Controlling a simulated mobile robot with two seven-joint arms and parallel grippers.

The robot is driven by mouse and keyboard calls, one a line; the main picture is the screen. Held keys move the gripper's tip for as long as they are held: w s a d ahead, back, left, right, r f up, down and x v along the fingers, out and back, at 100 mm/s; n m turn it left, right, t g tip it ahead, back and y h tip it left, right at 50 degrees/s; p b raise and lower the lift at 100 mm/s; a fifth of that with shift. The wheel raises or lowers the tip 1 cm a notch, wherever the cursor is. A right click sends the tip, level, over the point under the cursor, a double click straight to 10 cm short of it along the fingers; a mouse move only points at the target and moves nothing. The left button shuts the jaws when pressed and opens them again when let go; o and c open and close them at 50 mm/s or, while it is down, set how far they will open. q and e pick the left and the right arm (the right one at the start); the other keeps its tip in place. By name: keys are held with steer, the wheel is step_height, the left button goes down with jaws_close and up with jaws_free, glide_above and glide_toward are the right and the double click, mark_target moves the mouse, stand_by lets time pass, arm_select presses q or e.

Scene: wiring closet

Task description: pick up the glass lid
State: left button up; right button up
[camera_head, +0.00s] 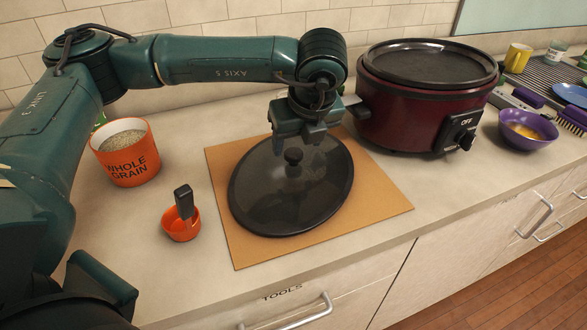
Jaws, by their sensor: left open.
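The glass lid (270,195) is a dark oval with a dark rim and a black knob (293,157) near its middle. It lies on a tan rectangular board (385,205) on the counter. My left gripper (303,137) is open and points down just above the knob, with its fingers close to it. I cannot tell if the fingers touch the knob. My right gripper does not show.
A dark red slow cooker (410,115) with a black top stands right of the lid. An orange whole-grain container (128,160) and an orange measuring cup (181,228) are at left. A purple bowl (520,132) and brush (573,120) are far right. Counter in front is narrow.

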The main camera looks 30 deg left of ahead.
mark_target(294, 153)
arm_select(q)
steer(key=p+x, duration=0.1)
steer(key=x, duration=0.4)
steer(key=shift+w+a, duration=0.15)
steer(key=shift+w, duration=0.05)
jaws_close()
stand_by(0.4)
steer(key=shift+r, duration=0.1)
